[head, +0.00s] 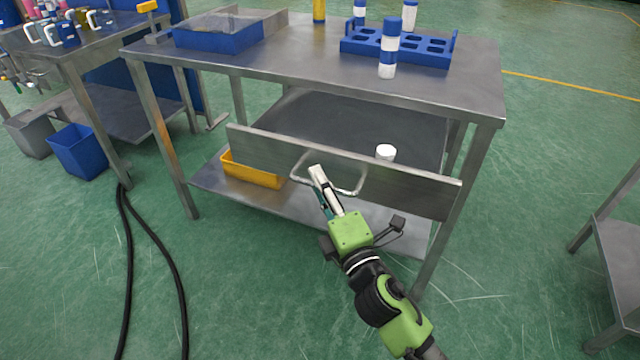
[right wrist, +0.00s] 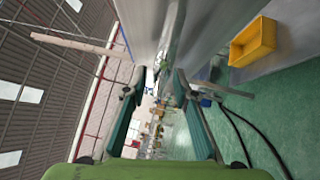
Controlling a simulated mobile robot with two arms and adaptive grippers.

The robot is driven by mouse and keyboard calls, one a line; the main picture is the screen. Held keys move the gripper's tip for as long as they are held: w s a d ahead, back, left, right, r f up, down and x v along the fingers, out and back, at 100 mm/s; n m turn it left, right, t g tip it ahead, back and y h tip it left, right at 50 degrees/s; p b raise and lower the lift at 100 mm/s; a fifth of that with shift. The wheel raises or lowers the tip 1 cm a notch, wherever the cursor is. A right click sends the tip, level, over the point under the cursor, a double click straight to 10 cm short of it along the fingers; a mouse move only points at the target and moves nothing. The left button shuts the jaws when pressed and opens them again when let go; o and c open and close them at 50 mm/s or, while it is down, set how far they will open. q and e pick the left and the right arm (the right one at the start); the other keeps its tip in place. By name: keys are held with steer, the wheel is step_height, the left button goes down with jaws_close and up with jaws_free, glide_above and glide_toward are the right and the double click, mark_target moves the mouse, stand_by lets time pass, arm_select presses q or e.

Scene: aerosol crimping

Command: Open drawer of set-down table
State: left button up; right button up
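The set-down table (head: 275,62) stands in the middle of the head view. Its drawer (head: 410,184) is pulled out, with the front panel standing forward of and below the tabletop edge. A dark surface shows behind the panel. The panel carries a pale U-shaped handle (head: 350,192). My right gripper (head: 318,172) is at the left part of this handle, overlapping it in the head view. In the right wrist view its two fingers (right wrist: 158,90) stand apart with a gap between them. Contact with the handle cannot be made out. My left gripper is out of view.
A white round piece (head: 385,151) shows behind the panel. A yellow bin (head: 252,172) is on the lower shelf. The tabletop holds a blue rack (head: 420,52), blue-and-white cans and a blue tray (head: 215,38). Black cables (head: 128,260) lie on the floor at left. Another table (head: 618,240) stands at right.

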steer(key=v, duration=1.2)
steer(key=shift+f, duration=0.1)
